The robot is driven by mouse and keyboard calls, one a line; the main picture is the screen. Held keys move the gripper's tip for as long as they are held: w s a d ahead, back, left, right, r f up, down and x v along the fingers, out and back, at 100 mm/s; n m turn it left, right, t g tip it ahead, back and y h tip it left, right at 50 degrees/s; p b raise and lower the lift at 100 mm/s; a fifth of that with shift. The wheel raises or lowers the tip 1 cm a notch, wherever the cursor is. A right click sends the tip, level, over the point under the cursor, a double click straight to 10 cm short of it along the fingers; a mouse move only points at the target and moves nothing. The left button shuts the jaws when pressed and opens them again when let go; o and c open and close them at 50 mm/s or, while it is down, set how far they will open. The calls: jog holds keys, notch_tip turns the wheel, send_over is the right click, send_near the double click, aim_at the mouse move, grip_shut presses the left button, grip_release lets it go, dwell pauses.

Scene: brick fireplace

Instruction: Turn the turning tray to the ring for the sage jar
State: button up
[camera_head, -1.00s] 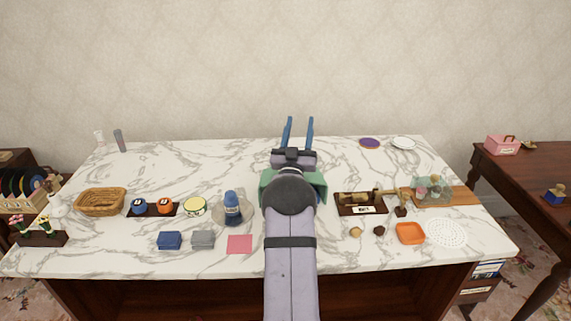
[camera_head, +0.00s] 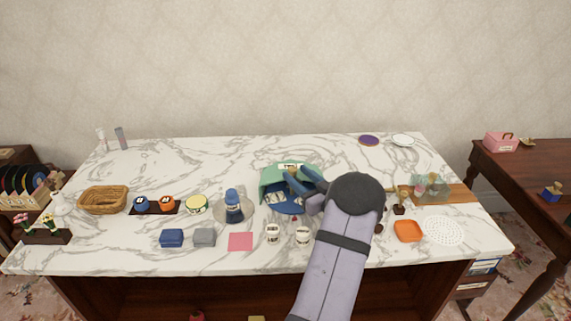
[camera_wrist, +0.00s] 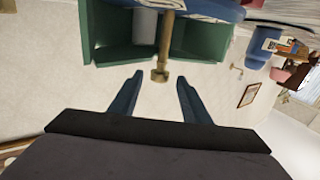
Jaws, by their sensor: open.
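The turning tray (camera_head: 290,208) is a blue disc with several pale labelled patches, partly inside a green housing (camera_head: 270,180). In the wrist view its blue edge (camera_wrist: 215,8) is at the top, with the green housing (camera_wrist: 100,25) behind it. A brass post with a knob (camera_wrist: 161,74) stands out from the tray. My gripper (camera_head: 298,181) is at the tray's right side, over the disc. In the wrist view my gripper (camera_wrist: 160,82) is open, with the knob between its fingertips and gaps on both sides. I cannot tell which jar is sage.
Two white labelled jars (camera_head: 272,234) (camera_head: 302,235) stand in front of the tray. A blue-capped jar (camera_head: 232,200) stands on a round base to the left. An orange dish (camera_head: 408,231) is at right. The back middle of the marble top is clear.

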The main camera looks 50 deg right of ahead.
aim_at(290, 168)
jog(key=shift+p+x, duration=0.7)
jog(key=shift+x, duration=3)
grip_shut()
